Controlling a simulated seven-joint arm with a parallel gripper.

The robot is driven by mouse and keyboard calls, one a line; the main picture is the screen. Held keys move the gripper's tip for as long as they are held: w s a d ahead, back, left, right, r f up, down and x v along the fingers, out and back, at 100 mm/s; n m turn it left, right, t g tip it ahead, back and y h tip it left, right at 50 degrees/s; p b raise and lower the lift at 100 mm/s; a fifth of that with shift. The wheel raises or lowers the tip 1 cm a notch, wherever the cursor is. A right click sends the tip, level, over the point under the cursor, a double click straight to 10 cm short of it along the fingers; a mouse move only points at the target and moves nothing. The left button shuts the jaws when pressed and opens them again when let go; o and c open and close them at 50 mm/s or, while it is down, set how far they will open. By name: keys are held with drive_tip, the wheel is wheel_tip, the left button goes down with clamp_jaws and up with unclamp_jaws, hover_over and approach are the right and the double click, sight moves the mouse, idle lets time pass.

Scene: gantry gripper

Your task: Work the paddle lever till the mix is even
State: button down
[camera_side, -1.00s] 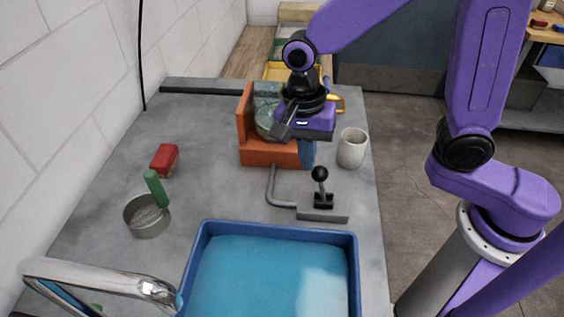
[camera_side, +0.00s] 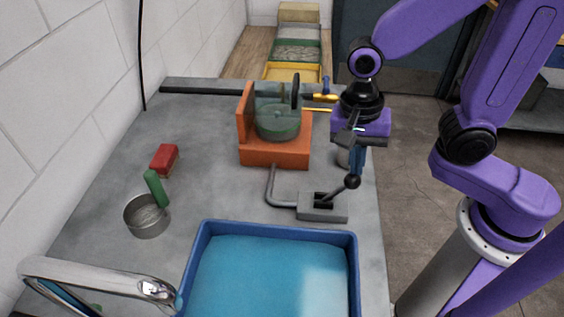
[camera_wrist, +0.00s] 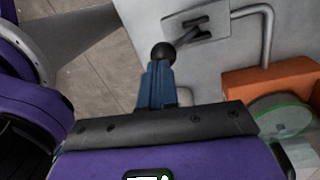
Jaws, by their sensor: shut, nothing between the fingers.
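The paddle lever (camera_side: 334,193) leans to the right from its grey base (camera_side: 321,213). Its black ball knob (camera_side: 352,181) sits at the tips of my gripper (camera_side: 355,171). In the wrist view the knob (camera_wrist: 163,54) is just beyond the blue fingertips (camera_wrist: 158,68), which are closed together. I cannot tell whether they touch it. The mixer is an orange housing (camera_side: 275,153) holding a clear greenish drum (camera_side: 277,122), left of my gripper. A dark upright piece (camera_side: 295,92) stands at the drum. How even the mix is cannot be told.
A blue-rimmed basin (camera_side: 357,245) of blue liquid lies in front of the lever. A bent grey pipe (camera_side: 272,190) runs from mixer to lever base. A pale cup (camera_side: 342,157) is mostly hidden behind my gripper.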

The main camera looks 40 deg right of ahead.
drive_tip(key=shift+s+d+f, duration=0.3)
drive_tip(key=shift+s+d, duration=0.1)
drive_tip(key=shift+d, duration=0.05)
drive_tip(key=shift+s+d+f, duration=0.1)
idle(0.4)
drive_tip(key=shift+r, duration=0.2)
drive_tip(key=shift+w+r, duration=0.2)
drive_tip(key=shift+r, duration=0.75)
drive_tip(key=r, duration=0.1)
drive_tip(key=w+r, duration=0.1)
drive_tip(key=r, duration=0.1)
drive_tip(key=shift+w+a+r, duration=0.15)
drive_tip(key=shift+a+r, duration=0.05)
drive_tip(key=shift+a, duration=0.15)
drive_tip(key=s+d+r, duration=0.5)
drive_tip(key=d+r, duration=0.1)
drive_tip(key=s+d+f+n, duration=0.1)
drive_tip(key=s+f+n, duration=0.1)
drive_tip(key=n, duration=0.9)
drive_tip(key=s+d+f+n+t, duration=0.1)
drive_tip(key=f+n, duration=0.4)
drive_tip(key=n, duration=0.7)
drive_tip(key=shift+s+d+f+t+y, duration=0.3)
drive_tip(key=shift+s+y, duration=0.1)
drive_tip(key=shift+s, duration=0.4)
